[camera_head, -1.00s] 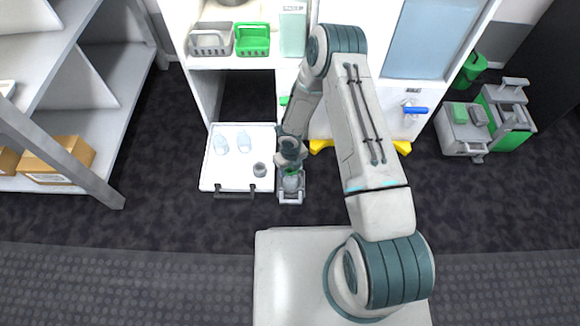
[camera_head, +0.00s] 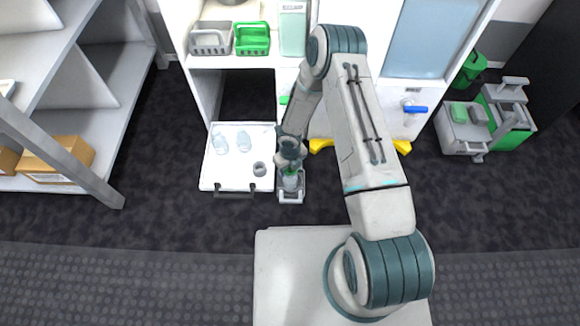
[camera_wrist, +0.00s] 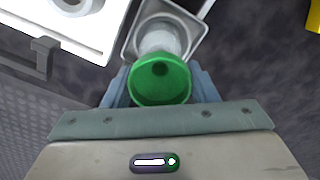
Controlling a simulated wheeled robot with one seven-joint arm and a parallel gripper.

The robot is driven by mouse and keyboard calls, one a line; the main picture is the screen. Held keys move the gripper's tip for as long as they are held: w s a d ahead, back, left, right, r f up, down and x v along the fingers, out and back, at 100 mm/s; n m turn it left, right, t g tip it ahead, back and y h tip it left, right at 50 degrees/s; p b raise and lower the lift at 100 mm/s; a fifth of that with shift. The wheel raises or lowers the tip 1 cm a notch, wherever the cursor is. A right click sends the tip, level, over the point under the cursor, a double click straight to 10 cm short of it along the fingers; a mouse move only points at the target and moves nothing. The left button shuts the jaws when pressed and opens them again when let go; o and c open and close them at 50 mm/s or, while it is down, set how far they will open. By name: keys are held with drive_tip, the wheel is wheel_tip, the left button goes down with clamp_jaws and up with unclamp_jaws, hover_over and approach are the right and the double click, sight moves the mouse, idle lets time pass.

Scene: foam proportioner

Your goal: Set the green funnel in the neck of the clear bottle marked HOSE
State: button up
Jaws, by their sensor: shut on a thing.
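The green funnel (camera_wrist: 160,80) is in the wrist view, wide mouth toward the camera, with my gripper's (camera_wrist: 160,90) fingers on both sides of it. My gripper (camera_head: 290,166) is shut on it. A clear bottle (camera_wrist: 160,40) stands in a square grey holder (camera_wrist: 133,42) just beyond the funnel. The funnel overlaps the bottle's top, so the neck is hidden. I cannot tell whether the spout is inside it. No HOSE mark is readable.
An open white drawer (camera_head: 208,180) beside the holder carries two clear bottles (camera_head: 220,143) (camera_head: 243,141) and a grey ring-shaped part (camera_head: 259,169). Grey and green baskets (camera_head: 210,40) (camera_head: 252,39) stand on the shelf above. Dark floor lies clear in front.

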drive_tip(key=shift+f, duration=0.4)
drive_tip(key=o, duration=0.7)
drive_tip(key=shift+r, duration=0.1)
wheel_tip(320, 180, up, 11)
drive_tip(key=p, duration=0.9)
